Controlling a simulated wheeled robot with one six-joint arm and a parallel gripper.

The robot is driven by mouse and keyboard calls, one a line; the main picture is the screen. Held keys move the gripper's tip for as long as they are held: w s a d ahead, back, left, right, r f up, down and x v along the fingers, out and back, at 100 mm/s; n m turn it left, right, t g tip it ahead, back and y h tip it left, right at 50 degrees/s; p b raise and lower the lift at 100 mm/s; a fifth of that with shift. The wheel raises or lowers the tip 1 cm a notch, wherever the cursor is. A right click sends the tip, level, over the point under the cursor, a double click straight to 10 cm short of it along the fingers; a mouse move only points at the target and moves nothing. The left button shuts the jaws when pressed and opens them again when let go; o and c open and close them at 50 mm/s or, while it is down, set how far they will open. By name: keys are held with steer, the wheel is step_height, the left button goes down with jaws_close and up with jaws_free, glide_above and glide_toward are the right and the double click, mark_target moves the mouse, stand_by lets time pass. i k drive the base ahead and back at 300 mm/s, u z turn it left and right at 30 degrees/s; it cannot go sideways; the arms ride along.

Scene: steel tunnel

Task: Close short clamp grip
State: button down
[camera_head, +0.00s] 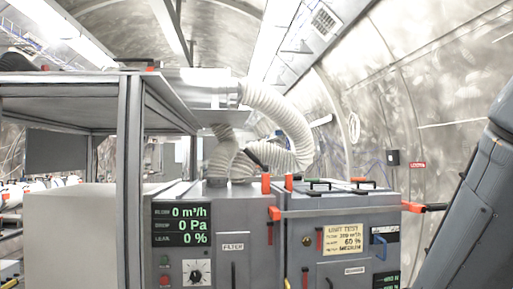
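Several orange-red grips show on the two grey cabinets in the middle. Two short upright grips (265,184) and (289,182) stand side by side at the top, where the cabinets meet. Another orange-red grip (274,213) sits just below them at the seam, at the left end of a light bar (340,211). A further orange-red grip (413,207) sticks out to the right from the right cabinet (300,270). I cannot tell which one is the short clamp grip, or whether its clamp is open or shut. My gripper is not in view.
The left cabinet (232,270) has a display (181,224) reading 0 and a knob (196,272). A ribbed white hose (285,112) arches above. A grey metal frame (129,180) stands at left. A large dark grey slanted body (475,200) fills the right edge.

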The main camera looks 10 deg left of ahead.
mark_target(246, 151)
steer(key=k, duration=0.8)
steer(key=u, duration=0.75)
steer(key=i, duration=1.45)
steer(key=z, duration=0.7)
